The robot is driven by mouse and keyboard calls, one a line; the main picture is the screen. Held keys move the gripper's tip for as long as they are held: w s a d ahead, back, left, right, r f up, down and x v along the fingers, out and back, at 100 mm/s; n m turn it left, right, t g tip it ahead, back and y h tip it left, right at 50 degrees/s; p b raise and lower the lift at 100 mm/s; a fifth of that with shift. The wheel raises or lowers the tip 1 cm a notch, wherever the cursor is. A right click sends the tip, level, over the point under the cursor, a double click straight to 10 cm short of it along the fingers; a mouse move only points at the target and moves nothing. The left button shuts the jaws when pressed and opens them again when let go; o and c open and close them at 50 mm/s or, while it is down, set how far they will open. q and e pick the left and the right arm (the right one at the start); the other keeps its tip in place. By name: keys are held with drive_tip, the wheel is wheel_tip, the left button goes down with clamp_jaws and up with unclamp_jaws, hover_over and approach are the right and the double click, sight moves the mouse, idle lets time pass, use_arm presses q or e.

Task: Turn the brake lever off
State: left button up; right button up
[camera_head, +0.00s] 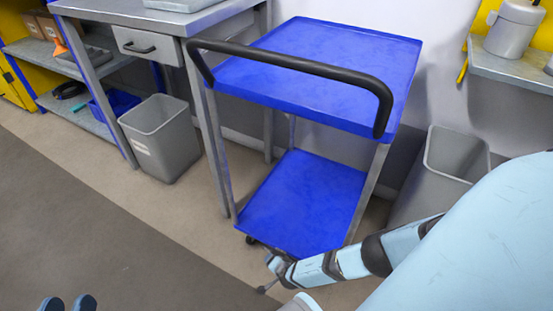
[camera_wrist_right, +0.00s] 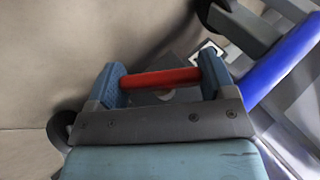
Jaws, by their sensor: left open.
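The red brake lever (camera_wrist_right: 160,78) is a short bar across the gap between the fingers of my right gripper (camera_wrist_right: 163,60) in the right wrist view. The fingers stand wide apart, one near each end of the bar. Whether they touch it cannot be told. In the head view my right arm reaches down to the front lower edge of the blue cart (camera_head: 300,205), where the lever cannot be made out.
A black push handle (camera_head: 290,66) curves over the cart's top shelf. A dark caster (camera_head: 250,240) shows under its lower left corner. Grey bins stand left (camera_head: 160,140) and right (camera_head: 440,175) of the cart. A workbench (camera_head: 180,20) is behind left. The floor in front is clear.

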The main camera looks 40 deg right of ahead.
drive_tip(key=shift+f+t+b, duration=0.2)
drive_tip(key=shift+t+b, duration=0.1)
drive_tip(key=shift+b, duration=0.3)
drive_tip(key=shift+f+t+b, duration=0.1)
drive_tip(key=shift+t+b, duration=0.5)
drive_tip(key=shift+b, duration=0.2)
drive_tip(key=shift+m+t+y+b, duration=0.3)
drive_tip(key=shift+t+y+b, duration=0.1)
drive_tip(key=shift+t+b, duration=0.2)
drive_tip(key=shift+r+t, duration=0.2)
drive_tip(key=shift+t, duration=0.4)
use_arm(q)
drive_tip(key=shift+w+a+r+m+t+h, duration=0.15)
drive_tip(key=shift+w+a+m+t+h, duration=0.2)
drive_tip(key=shift+m, duration=0.35)
drive_tip(key=shift+w+a+r+m+t+h, duration=0.15)
drive_tip(key=shift+w+a+m+t, duration=0.2)
drive_tip(key=shift+w+m, duration=0.3)
use_arm(e)
drive_tip(key=shift+r+m+t+y, duration=0.1)
drive_tip(key=shift+m+t+y, duration=0.35)
drive_tip(key=shift+t, duration=0.55)
use_arm(q)
drive_tip(key=shift+s, duration=0.1)
use_arm(e)
drive_tip(key=o, duration=0.9)
use_arm(q)
drive_tip(key=shift+d, duration=0.1)
